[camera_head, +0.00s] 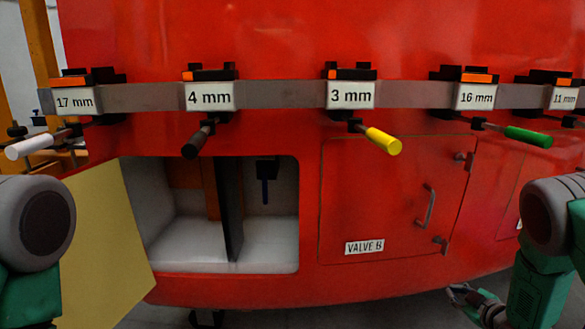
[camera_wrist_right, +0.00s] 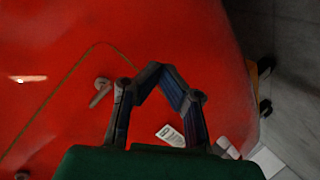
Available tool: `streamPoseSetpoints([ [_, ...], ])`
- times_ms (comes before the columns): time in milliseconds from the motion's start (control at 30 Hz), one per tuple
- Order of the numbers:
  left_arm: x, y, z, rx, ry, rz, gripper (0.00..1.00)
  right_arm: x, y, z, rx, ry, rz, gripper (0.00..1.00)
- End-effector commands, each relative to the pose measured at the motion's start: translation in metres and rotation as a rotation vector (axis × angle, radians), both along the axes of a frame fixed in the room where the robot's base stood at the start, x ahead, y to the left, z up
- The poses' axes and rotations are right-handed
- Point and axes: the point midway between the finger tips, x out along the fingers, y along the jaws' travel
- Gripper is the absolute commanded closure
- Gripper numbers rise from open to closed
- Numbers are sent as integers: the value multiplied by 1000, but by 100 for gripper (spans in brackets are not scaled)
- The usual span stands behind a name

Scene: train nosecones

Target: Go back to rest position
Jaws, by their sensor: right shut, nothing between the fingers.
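My right gripper (camera_head: 466,294) is low at the right in the head view, below the closed red door and apart from it. In the right wrist view its two fingers (camera_wrist_right: 155,72) meet at the tips, with nothing between them. My right arm comes in from the right edge. My left arm shows only in part at the left edge, and its gripper is out of view. Neither arm touches a tool in the head view.
A red nosecone (camera_head: 240,40) carries a tool rail with labelled tools, including a yellow-handled one (camera_head: 383,140) and a green-handled one (camera_head: 528,136). An open compartment (camera_head: 270,225) has a yellow door (camera_head: 95,240) swung out left. The VALVE B door (camera_head: 380,195) has a handle.

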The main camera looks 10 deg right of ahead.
Motion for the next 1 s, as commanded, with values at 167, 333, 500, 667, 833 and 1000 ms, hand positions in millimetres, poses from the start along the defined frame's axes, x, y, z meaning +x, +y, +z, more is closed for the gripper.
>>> streamPoseSetpoints([
  [167,0,0,13,0,0,0,60,-98,83,-57,221,346,-180,100],
  [333,0,0,22,0,0,0,60,-210,146,-79,335,660,-335,100],
  [500,0,0,29,0,0,0,60,-319,186,-72,367,929,-472,100],
  [667,0,0,32,0,0,0,60,-384,202,-57,359,1081,-558,100],
  [833,0,0,33,0,0,0,60,-408,207,-50,351,1135,-592,100],
  [1000,0,0,32,0,0,0,60,-408,207,-50,351,1135,-592,100],
])
